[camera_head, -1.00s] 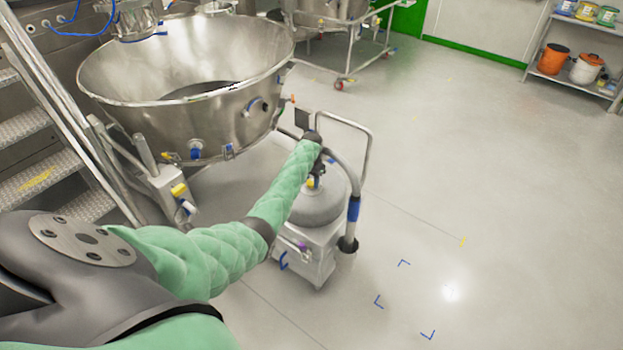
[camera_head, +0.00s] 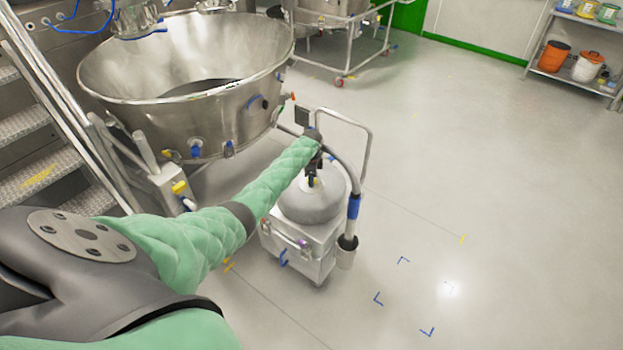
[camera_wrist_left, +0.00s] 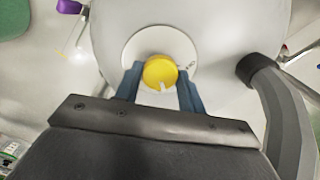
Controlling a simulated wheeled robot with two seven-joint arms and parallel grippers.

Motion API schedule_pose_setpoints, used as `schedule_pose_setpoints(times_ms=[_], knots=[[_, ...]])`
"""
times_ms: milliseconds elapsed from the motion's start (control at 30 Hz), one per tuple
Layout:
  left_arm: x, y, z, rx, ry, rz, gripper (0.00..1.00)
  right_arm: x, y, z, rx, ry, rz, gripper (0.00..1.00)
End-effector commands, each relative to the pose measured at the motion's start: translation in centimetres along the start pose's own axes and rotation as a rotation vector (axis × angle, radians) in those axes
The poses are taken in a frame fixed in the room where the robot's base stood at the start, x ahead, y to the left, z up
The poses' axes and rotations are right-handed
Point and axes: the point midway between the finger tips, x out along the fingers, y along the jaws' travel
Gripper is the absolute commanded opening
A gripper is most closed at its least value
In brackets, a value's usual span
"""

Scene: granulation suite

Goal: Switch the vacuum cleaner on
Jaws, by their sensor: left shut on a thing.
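The vacuum cleaner (camera_head: 300,245) stands on the floor in the middle of the head view, a steel box with a rounded grey top, a push handle and a hose. In the left wrist view a yellow rotary knob (camera_wrist_left: 160,72) with a pale pointer mark sits on a round white plate (camera_wrist_left: 143,47) on the vacuum's top. My left gripper (camera_wrist_left: 158,82) is shut on the knob, one dark blue finger on each side. In the head view the left gripper (camera_head: 312,178) points down at the vacuum's top, partly hidden by my sleeved arm. My right gripper is not in view.
The vacuum's hose (camera_head: 354,190) curves down its right side. A large steel bowl (camera_head: 190,110) stands close behind and left, with metal steps (camera_head: 35,145) at the far left. The floor (camera_head: 480,200) to the right is clear, with a shelf (camera_head: 575,75) far back.

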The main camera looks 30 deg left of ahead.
Motion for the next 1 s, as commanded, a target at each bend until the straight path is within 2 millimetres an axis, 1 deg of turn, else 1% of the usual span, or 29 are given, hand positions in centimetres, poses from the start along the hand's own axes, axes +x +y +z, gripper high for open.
schedule_pose_setpoints(times_ms=[167, 400, 800, 1000], knots=[[0.0, -0.1, 0.1, 0.112, -0.001, -0.002, 0.17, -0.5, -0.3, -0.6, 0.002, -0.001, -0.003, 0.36], [-0.1, -0.1, 0.0, 0.205, 0.000, -0.002, 0.17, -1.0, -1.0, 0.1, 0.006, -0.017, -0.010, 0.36], [-0.1, -0.1, -0.1, 0.240, 0.001, -0.002, 0.17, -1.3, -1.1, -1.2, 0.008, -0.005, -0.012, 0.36], [-0.1, -0.1, -0.1, 0.239, 0.001, -0.002, 0.17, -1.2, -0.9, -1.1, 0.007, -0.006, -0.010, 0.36]])
